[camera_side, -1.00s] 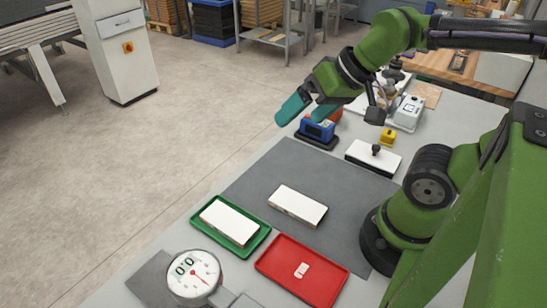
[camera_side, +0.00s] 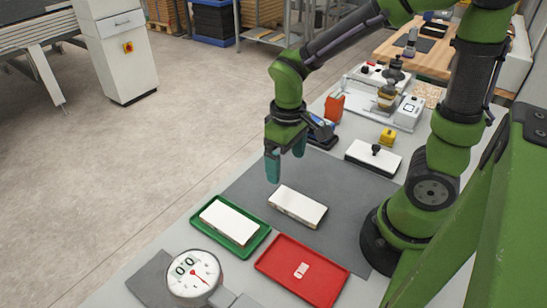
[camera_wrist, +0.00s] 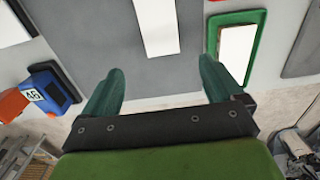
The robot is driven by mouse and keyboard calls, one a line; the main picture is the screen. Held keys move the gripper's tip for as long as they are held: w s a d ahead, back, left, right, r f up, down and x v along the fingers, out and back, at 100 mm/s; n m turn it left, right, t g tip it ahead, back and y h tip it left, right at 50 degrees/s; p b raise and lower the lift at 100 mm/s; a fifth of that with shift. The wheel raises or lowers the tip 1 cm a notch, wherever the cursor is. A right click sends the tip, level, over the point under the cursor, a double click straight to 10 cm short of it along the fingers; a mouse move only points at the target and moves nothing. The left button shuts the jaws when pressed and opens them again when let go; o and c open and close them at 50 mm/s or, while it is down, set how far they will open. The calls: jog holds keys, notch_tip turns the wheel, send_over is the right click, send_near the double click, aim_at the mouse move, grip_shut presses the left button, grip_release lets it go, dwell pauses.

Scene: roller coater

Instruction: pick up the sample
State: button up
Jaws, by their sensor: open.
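A white flat block (camera_side: 297,206) lies alone on the grey mat (camera_side: 250,185); it also shows in the wrist view (camera_wrist: 157,24). A second white flat block (camera_side: 229,222) lies in the green tray (camera_side: 261,238), also seen in the wrist view (camera_wrist: 236,46). The frames do not label which one is the sample. My gripper (camera_side: 286,168) points down with its teal fingers spread and empty. It hangs above the mat, behind the lone block and apart from it. In the wrist view the fingers (camera_wrist: 160,80) stand on either side of that block's line.
A red tray (camera_side: 330,287) with a small white piece and a round dial gauge (camera_side: 193,276) are near the front. A white block with a black knob (camera_side: 375,155) and a yellow item (camera_side: 388,135) stand at right. A blue device (camera_wrist: 48,92) is partly behind my gripper in the side view.

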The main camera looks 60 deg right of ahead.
aim_at(285, 197)
notch_tip(285, 197, down, 11)
jog(key=shift+s+a+r, duration=0.1)
jog(key=shift+r, duration=0.05)
dwell(0.4)
jog(key=shift+c, duration=0.2)
